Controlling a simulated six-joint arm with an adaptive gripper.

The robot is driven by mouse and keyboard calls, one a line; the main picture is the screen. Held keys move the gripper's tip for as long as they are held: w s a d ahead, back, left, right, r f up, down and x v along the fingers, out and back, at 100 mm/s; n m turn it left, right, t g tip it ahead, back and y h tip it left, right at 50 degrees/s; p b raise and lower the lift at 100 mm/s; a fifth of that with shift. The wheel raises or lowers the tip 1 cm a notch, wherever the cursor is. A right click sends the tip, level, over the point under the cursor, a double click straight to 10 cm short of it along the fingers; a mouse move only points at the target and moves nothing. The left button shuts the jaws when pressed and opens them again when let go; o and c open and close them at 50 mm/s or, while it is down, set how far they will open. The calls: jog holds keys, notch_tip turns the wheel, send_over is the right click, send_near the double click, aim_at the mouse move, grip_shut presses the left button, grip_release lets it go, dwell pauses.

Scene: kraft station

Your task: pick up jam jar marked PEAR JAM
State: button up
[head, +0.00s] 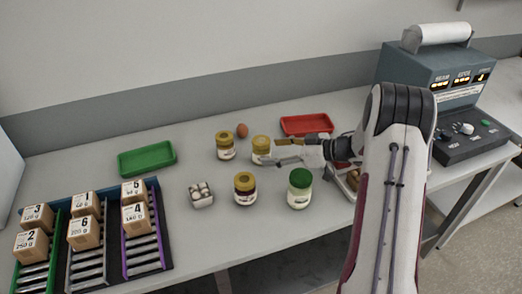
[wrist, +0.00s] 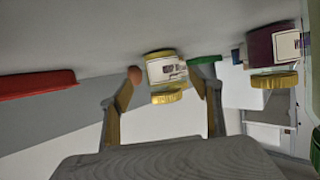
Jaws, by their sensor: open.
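Several jars stand on the table, and none of their labels is readable. A gold-lidded jar with pale yellow contents (head: 261,143) stands at my gripper's tips; in the wrist view the jar (wrist: 162,70) shows upside down between the fingers. My gripper (head: 272,153) is open, pointing left, and I cannot tell if it touches the jar. Another gold-lidded pale jar (head: 225,146) stands to the left. A gold-lidded dark jar (head: 244,188) stands in front and also shows in the wrist view (wrist: 272,48). A green-lidded white jar (head: 299,189) stands front right.
A brown egg (head: 242,130) lies behind the jars. A green tray (head: 146,159) is at left and a red tray (head: 305,124) at back. A small box with white items (head: 201,198) and a rack of numbered cartons (head: 105,265) are front left. A control machine (head: 432,72) is right.

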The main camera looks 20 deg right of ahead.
aim_at(270, 151)
jog(key=shift+a, duration=0.1)
jog(key=shift+x, duration=2)
jog(key=shift+w+a, duration=0.35)
jog(key=shift+a, duration=0.15)
jog(key=c, duration=1.5)
